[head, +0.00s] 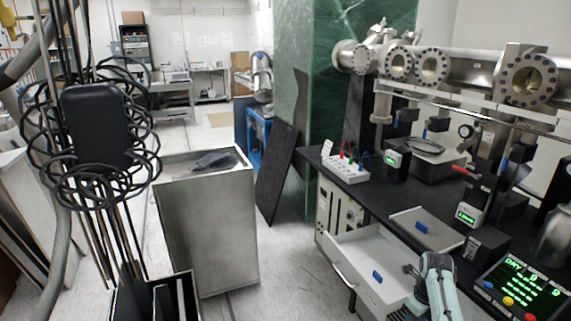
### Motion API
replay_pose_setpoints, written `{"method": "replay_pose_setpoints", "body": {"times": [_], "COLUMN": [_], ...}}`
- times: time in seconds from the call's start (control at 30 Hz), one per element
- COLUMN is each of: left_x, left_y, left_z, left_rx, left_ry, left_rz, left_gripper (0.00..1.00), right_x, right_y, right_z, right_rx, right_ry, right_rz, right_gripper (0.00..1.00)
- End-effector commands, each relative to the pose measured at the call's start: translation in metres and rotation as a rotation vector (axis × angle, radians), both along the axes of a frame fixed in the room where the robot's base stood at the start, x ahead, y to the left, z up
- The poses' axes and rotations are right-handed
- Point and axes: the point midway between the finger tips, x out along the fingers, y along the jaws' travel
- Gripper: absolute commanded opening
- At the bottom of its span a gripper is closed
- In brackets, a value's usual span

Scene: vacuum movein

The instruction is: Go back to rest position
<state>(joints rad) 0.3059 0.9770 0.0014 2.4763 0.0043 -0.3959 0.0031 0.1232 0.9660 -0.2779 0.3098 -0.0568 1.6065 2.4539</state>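One gripper shows in the head view, low at the right; I take it as my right gripper (414,285). It is over the right part of an open white drawer (345,262). Its fingers are small and partly hidden by its own arm, so I cannot tell whether they are open or shut, or whether they touch the drawer. A small blue piece (377,277) is on the drawer, left of the gripper and apart from it. My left gripper is not in view.
A black bench (376,190) at the right carries instruments, a display panel (522,287) and steel vacuum pipework (430,66). A grey plate (440,237) has another blue piece (421,226). A metal cabinet (210,225) stands left of centre. Floor (285,265) is clear between cabinet and bench.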

Motion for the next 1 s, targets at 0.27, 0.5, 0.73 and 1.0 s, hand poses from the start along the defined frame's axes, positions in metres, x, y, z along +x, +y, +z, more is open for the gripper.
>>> {"method": "replay_pose_setpoints", "body": {"times": [0.27,0.5,0.73,1.0], "left_x": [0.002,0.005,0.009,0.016], "left_y": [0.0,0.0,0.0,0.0], "left_z": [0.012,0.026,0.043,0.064], "left_rx": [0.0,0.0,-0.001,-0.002], "left_ry": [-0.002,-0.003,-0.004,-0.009], "left_rz": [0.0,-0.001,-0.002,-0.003], "left_gripper": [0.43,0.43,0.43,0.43], "right_x": [-0.003,-0.04,-0.124,-0.259], "right_y": [0.007,0.035,0.091,0.169], "right_z": [-0.076,-0.173,-0.253,-0.277], "right_rx": [0.049,0.121,0.198,0.262], "right_ry": [0.017,0.004,-0.058,-0.18], "right_rz": [0.31,0.738,1.235,1.803], "right_gripper": [0.38,0.38,0.38,0.38]}}
